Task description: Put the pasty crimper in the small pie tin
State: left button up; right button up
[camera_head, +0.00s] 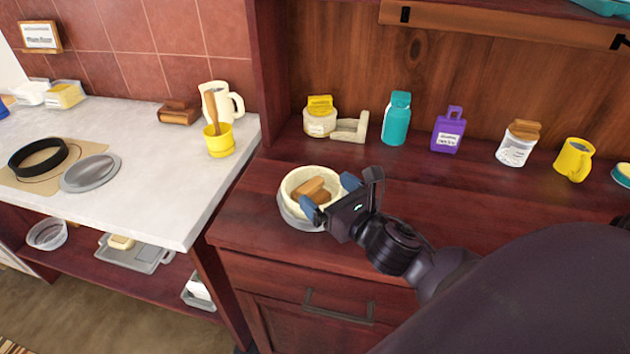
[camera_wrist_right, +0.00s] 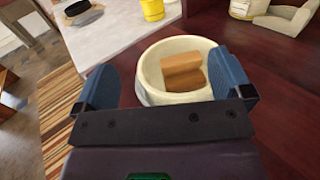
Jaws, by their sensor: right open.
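A brown wooden two-part block, which looks like the pasty crimper (camera_head: 312,190), lies inside a round cream dish (camera_head: 291,178) on the dark red wooden counter. The dish seems to be the small pie tin, and a grey rim (camera_head: 291,217) shows beneath it. The block also shows inside the dish in the right wrist view (camera_wrist_right: 183,75). My right gripper (camera_head: 330,191) is open over the near right side of the dish. Its blue fingers are apart, with the block visible beyond and between them, not gripped. My left gripper is not in view.
A cream jar (camera_head: 319,122), teal bottle (camera_head: 396,120), purple container (camera_head: 448,133), white jar (camera_head: 516,146) and yellow mug (camera_head: 573,160) stand along the back. A yellow cup (camera_head: 219,142) stands on the white counter (camera_head: 150,205). The red counter right of the dish is mostly clear.

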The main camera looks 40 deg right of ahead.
jog(key=shift+s, duration=1.85)
